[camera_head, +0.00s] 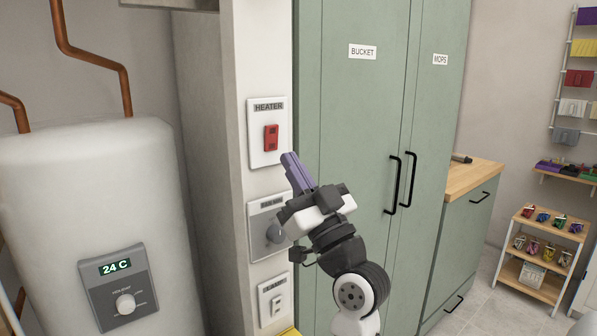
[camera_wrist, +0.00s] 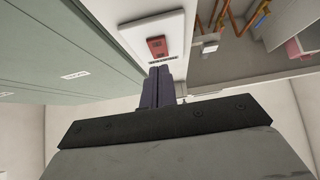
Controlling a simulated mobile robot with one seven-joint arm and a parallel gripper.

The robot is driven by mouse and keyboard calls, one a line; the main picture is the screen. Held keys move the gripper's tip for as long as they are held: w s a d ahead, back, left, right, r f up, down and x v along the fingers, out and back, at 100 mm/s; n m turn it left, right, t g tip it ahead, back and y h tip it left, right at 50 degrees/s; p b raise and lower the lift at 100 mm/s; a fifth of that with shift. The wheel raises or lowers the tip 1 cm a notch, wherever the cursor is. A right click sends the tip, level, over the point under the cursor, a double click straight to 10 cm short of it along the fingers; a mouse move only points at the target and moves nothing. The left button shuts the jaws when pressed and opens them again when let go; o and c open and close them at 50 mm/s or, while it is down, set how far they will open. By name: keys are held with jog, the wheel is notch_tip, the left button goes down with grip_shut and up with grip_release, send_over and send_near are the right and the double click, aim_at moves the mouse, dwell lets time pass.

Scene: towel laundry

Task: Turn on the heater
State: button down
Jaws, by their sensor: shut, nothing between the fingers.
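The heater switch (camera_head: 271,138) is a red rocker on a white plate labelled HEATER, on the narrow wall left of the green cabinet. It also shows in the wrist view (camera_wrist: 157,47), just beyond my fingertips. My gripper (camera_head: 290,158) is shut and empty, its purple fingers pointing up and left toward the wall, right of and slightly below the switch in the head view. In the wrist view the shut fingers (camera_wrist: 159,72) point at the lower middle of the plate. I cannot tell whether they touch it. The white boiler (camera_head: 90,210) at left has a display reading 24 C.
Below the heater plate are a grey plate with a round knob (camera_head: 275,233), partly behind my gripper, and a lamp switch (camera_head: 276,302). The green cabinet (camera_head: 350,120) with black handles stands close on the right. A wooden counter and a small shelf cart (camera_head: 541,255) are farther right.

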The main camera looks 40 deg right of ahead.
jog(key=w+f+b+v, duration=0.1)
jog(key=b+v, duration=0.4)
jog(key=v, duration=0.5)
jog(key=shift+f, duration=0.25)
